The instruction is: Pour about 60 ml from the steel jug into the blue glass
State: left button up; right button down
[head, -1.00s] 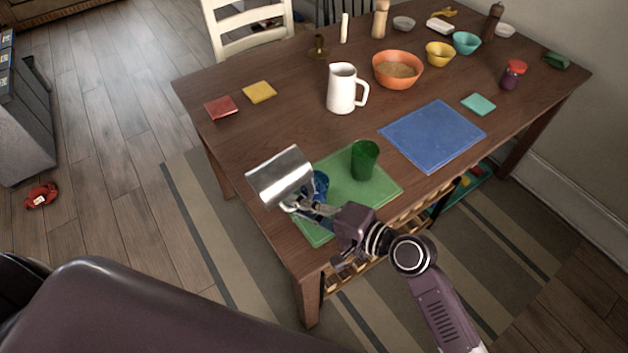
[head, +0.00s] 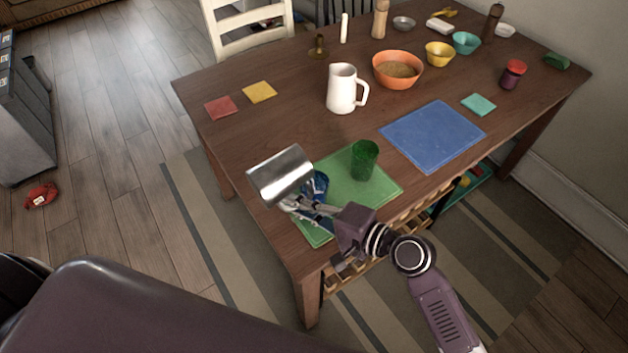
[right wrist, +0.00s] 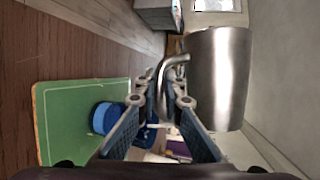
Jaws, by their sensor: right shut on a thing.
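The steel jug (head: 281,175) is tilted in the head view, above the near left corner of the table. My right gripper (head: 300,204) is shut on its handle; the handle also shows between the fingers in the right wrist view (right wrist: 172,78), with the jug's body (right wrist: 217,78) beside it. The blue glass (head: 320,184) stands on the green mat (head: 372,194), just right of the jug and partly hidden by my gripper. It also shows in the right wrist view (right wrist: 107,117). I cannot see any stream or the liquid level. My left gripper is not in view.
A green glass (head: 364,160) stands on the same mat, to the right of the blue one. A white pitcher (head: 341,89), an orange bowl (head: 397,70) and a blue mat (head: 433,135) lie farther off. The table's left part is mostly clear.

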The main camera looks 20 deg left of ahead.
aim_at(285, 185)
jog(key=shift+r, duration=0.15)
dwell(0.3)
jog(key=n+p, duration=0.1)
jog(key=r+n+h+p, duration=0.1)
jog(key=p, duration=0.1)
jog(key=shift+s+a+r, duration=0.15)
jog(key=shift+r, duration=0.15)
jog(key=shift+f+t, duration=0.15)
jog(key=shift+t, duration=0.15)
jog(key=shift+f, duration=0.15)
jog(key=p, duration=0.1)
jog(key=r+n+h+p, duration=0.1)
jog(key=p, duration=0.1)
jog(key=shift+w+d+r+t, duration=0.1)
jog(key=shift+w+d+t, duration=0.2)
jog(key=shift+w+t, duration=0.1)
jog(key=shift+d+r+n+p, duration=0.1)
jog(key=shift+r+n+p, duration=0.05)
jog(key=shift+n+p, duration=0.45)
jog(key=shift+w, duration=0.1)
